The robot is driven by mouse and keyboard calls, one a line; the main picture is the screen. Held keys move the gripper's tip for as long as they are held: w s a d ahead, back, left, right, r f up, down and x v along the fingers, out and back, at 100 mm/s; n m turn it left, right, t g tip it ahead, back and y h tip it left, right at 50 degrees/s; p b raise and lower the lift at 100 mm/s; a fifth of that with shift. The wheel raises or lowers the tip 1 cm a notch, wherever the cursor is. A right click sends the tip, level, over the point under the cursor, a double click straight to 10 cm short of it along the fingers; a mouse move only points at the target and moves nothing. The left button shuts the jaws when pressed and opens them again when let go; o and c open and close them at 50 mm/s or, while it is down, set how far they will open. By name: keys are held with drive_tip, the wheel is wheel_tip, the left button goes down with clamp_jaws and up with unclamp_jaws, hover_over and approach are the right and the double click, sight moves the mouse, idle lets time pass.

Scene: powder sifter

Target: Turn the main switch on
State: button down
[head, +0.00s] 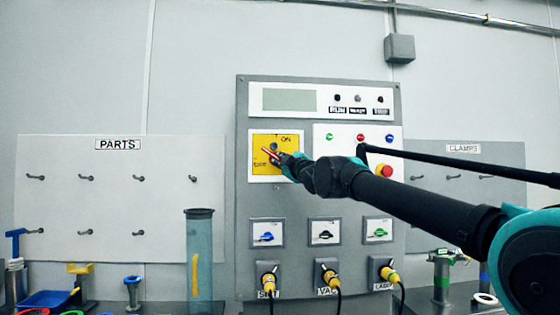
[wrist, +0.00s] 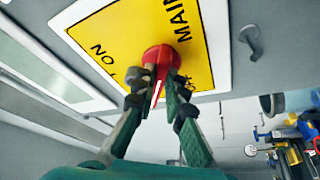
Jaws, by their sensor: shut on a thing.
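The main switch is a red knob (wrist: 160,56) on a yellow plate (wrist: 205,62) marked MAIN and ON. In the head view the yellow plate (head: 288,141) is at the upper left of the grey control panel, and the red handle (head: 267,154) sits tilted at its middle. The ON mark is at the plate's upper right there. My gripper (wrist: 161,88) is shut on the red knob, one finger on each side. A white line on the knob shows between the fingers. In the head view my gripper (head: 276,157) covers part of the plate.
The control panel (head: 242,200) also holds a blank display (head: 289,100), a red emergency button (head: 384,171), three smaller switches and three yellow plugs with cables. A clear tube (head: 200,255) stands left of it. Pegboards with hooks flank the panel.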

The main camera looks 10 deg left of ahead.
drive_tip(key=m+t+h, duration=0.1)
drive_tip(key=m, duration=0.4)
drive_tip(key=m+t+h, duration=0.2)
drive_tip(key=m, duration=0.3)
drive_tip(key=m+t+h, duration=0.2)
drive_tip(key=m, duration=0.3)
drive_tip(key=shift+s+a+f, duration=0.15)
drive_tip(key=shift+a+f, duration=0.05)
drive_tip(key=shift+a, duration=0.15)
drive_tip(key=c, duration=1.9)
unclamp_jaws()
drive_tip(key=shift+o, duration=0.2)
drive_tip(key=v, duration=1.2)
drive_tip(key=shift+a, duration=0.15)
